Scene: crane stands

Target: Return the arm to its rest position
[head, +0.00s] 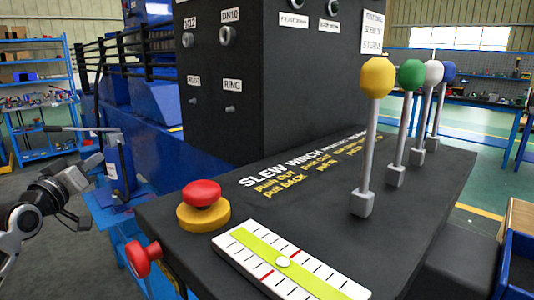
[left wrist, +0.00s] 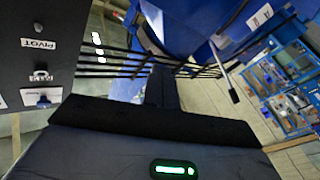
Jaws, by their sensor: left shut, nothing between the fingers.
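My left gripper (head: 88,167) is at the left edge of the head view, shut and empty. It is left of the black crane console (head: 300,205) and apart from it. My own silver arm comes in below it. The console carries levers with a yellow knob (head: 377,78), a green knob (head: 410,75), a white knob (head: 433,72) and a blue knob (head: 448,71). A red mushroom button (head: 201,193) on a yellow base and a level gauge (head: 290,262) are in front of them. My right gripper is not in view.
A second red knob (head: 143,258) sticks out at the console's front left. Blue machinery (head: 150,100) with dark railings is behind my left gripper. A blue shelf (head: 42,115) stands at the far left. A labelled panel (left wrist: 38,60) shows at left in the left wrist view.

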